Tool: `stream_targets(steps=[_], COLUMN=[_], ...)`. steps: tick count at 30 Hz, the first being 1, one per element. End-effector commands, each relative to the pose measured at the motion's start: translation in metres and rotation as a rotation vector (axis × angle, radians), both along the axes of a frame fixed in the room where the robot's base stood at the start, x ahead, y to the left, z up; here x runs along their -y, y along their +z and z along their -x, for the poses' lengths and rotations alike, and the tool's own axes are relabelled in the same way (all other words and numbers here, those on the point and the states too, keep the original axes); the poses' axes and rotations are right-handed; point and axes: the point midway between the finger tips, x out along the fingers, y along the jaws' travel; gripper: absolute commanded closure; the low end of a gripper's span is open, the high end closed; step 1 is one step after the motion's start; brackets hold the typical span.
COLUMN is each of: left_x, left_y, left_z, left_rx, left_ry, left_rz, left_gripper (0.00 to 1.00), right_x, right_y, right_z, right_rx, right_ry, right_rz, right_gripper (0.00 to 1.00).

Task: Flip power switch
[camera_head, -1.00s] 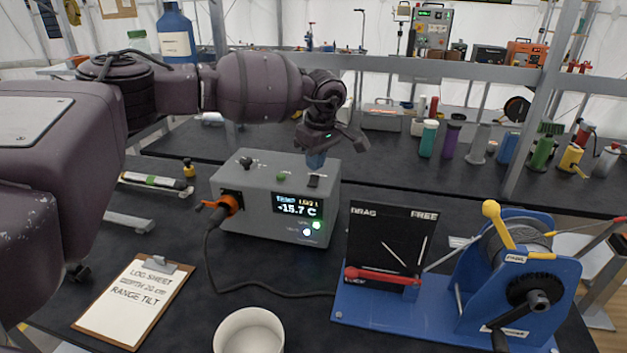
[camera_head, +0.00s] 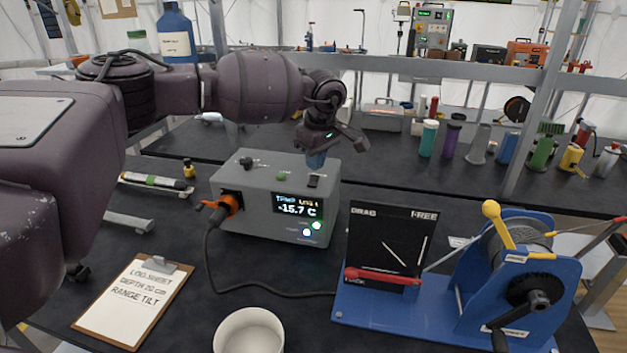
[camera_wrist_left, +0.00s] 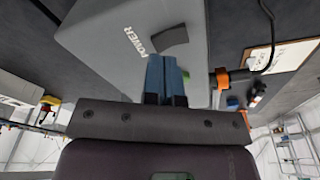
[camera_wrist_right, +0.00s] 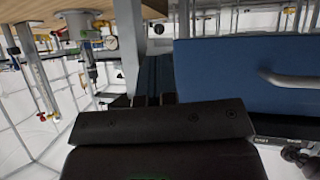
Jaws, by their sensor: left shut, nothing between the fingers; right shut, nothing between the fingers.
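The grey control box (camera_head: 270,215) stands on the dark table, with its display lit at -15.7 C and two lights glowing below it. The black power switch (camera_head: 313,181) is on its top, near the right edge. In the left wrist view the switch (camera_wrist_left: 173,35) sits beside the POWER label (camera_wrist_left: 139,42). My left gripper (camera_head: 316,162) is shut and empty, pointing down just behind the switch; its blue fingertips (camera_wrist_left: 165,60) appear very close to it, and I cannot tell whether they touch. My right gripper (camera_wrist_right: 153,70) is shut and empty, outside the head view.
A clipboard (camera_head: 130,300) and a white cup (camera_head: 248,332) are in front. A blue winch stand (camera_head: 400,310) is at the right. A blue panel (camera_wrist_right: 250,80) is close to my right gripper.

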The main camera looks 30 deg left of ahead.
Motion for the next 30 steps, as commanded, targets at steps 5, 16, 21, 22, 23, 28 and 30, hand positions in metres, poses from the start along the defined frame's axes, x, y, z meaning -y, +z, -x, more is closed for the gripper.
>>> stream_targets(steps=[5, 16, 21, 22, 23, 28, 30], left_x=[0.0000, 0.0000, 0.0000, 0.0001, 0.0000, 0.0000, 0.0001], left_y=[0.0000, -0.0032, -0.0053, -0.0057, -0.0060, -0.0080, -0.0088], left_z=[0.0000, 0.0000, 0.0000, -0.0001, -0.0001, -0.0001, -0.0001], left_rx=[0.000, 0.000, 0.000, 0.000, 0.000, 0.000, 0.000], left_ry=[0.000, 0.000, 0.000, 0.000, 0.000, 0.000, 0.000], left_rz=[0.000, 0.000, 0.000, 0.000, 0.000, 0.000, 0.000], left_gripper=[1.00, 1.00, 1.00, 1.00, 1.00, 1.00, 1.00], right_x=[0.0008, 0.0011, 0.0005, 0.0005, 0.0003, -0.0003, -0.0002], right_y=[-0.0027, -0.0064, -0.0057, -0.0054, -0.0053, -0.0044, -0.0046], right_z=[0.0053, 0.0072, 0.0037, 0.0029, 0.0022, -0.0009, -0.0010], right_rx=[-0.010, -0.017, -0.011, -0.010, -0.008, -0.003, -0.003], right_ry=[-0.003, -0.004, -0.002, -0.001, -0.001, 0.001, 0.001], right_rz=[0.001, 0.000, 0.000, 0.000, 0.000, 0.000, 0.000], right_gripper=[1.00, 1.00, 1.00, 1.00, 1.00, 1.00, 1.00])
